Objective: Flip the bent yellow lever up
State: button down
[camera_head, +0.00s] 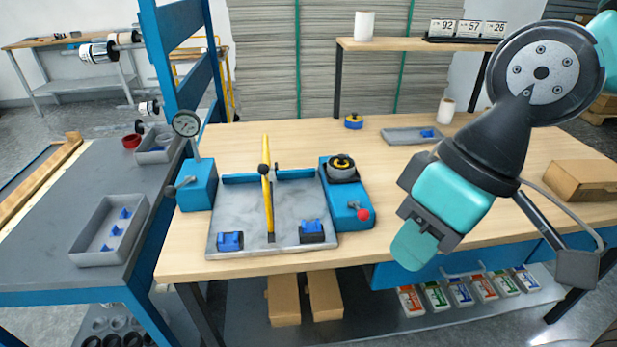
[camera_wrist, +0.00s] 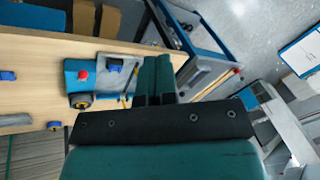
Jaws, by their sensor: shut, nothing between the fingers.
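The yellow lever (camera_head: 267,198) is a thin bar with a dark knob partway along it, on the grey metal plate (camera_head: 225,205) on the wooden table. In the head view it runs from near the plate's front edge past the blue rail at the back; I cannot tell its exact tilt. In the wrist view a small yellow piece of it (camera_wrist: 133,72) shows beside my fingers, the rest partly hidden. My gripper (camera_head: 413,246) is shut and empty, well to the right of the lever and apart from it, near the table's front edge.
A blue gauge stand (camera_head: 198,185) is at left. Blue clamps (camera_head: 230,241) sit at the plate's front corners. A cardboard box (camera_head: 580,181) lies at far right.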

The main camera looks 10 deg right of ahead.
jog(key=w+a+f+n+t+y+b, duration=0.5)
jog(key=w+f+n+t+b, duration=0.4)
jog(key=b, duration=0.6)
jog(key=w+a+f+n+t+y+b, duration=0.4)
jog(key=w+f+n+t+y+b, duration=0.1)
jog(key=w+f+n+t+b, duration=0.5)
notch_tip(320, 180, down, 2)
jog(key=n+b, duration=0.4)
jog(key=b, duration=0.1)
jog(key=shift+a+y+b, duration=0.3)
jog(key=shift+a+b, duration=0.05)
jog(key=shift+b, duration=0.05)
jog(key=shift+w, duration=0.15)
